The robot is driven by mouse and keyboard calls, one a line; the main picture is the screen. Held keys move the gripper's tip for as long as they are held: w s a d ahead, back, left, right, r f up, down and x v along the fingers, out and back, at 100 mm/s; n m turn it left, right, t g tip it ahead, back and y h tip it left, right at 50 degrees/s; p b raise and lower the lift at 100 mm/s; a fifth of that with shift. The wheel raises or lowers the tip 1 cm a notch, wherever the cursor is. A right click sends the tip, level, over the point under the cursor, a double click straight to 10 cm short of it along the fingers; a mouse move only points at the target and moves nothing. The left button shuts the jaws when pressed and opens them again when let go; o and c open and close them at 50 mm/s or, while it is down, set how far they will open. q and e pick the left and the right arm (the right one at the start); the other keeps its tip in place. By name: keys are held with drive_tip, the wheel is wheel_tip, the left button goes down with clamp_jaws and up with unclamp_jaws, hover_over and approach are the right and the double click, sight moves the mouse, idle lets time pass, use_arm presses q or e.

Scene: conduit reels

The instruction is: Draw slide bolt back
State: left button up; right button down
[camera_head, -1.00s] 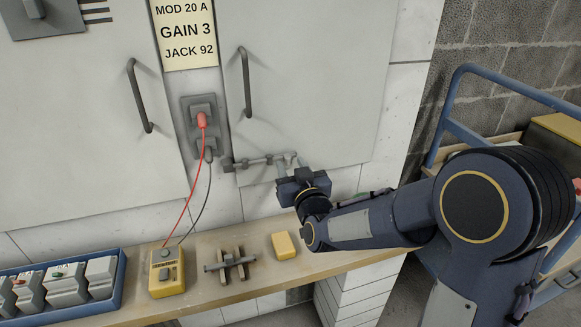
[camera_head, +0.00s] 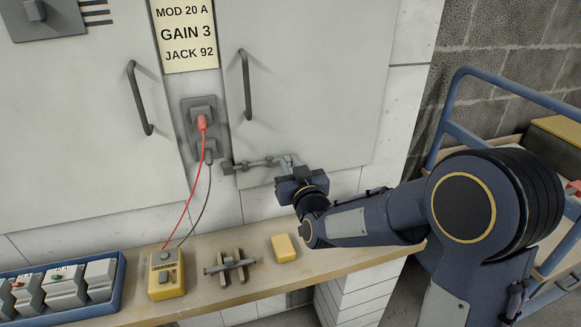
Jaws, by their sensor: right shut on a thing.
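The slide bolt (camera_head: 257,163) is a thin grey rod lying level across the lower edge of the right cabinet door (camera_head: 310,80). Its left end sits at a small bracket (camera_head: 228,167) by the door's edge. My right gripper (camera_head: 288,165) reaches in from the right and is shut on the slide bolt near its right end. The gripper body hides part of that end. My left gripper is not in view.
A wooden shelf (camera_head: 325,262) runs below the doors. It bears a blue tray (camera_head: 118,290) of grey modules, a yellow meter (camera_head: 166,275), a grey-brown fixture (camera_head: 231,265) and a yellow block (camera_head: 284,248). Red and black leads run to the socket panel. A blue trolley (camera_head: 445,125) stands right.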

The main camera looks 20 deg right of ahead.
sight(299, 154)
drive_tip(key=d+b, duration=0.1)
drive_tip(key=d, duration=0.1)
drive_tip(key=shift+d+f, duration=0.1)
drive_tip(key=shift+d, duration=0.6)
drive_tip(key=shift+w, duration=0.1)
drive_tip(key=c, duration=1.4)
unclamp_jaws()
drive_tip(key=shift+d, duration=0.1)
drive_tip(key=shift+o, duration=0.2)
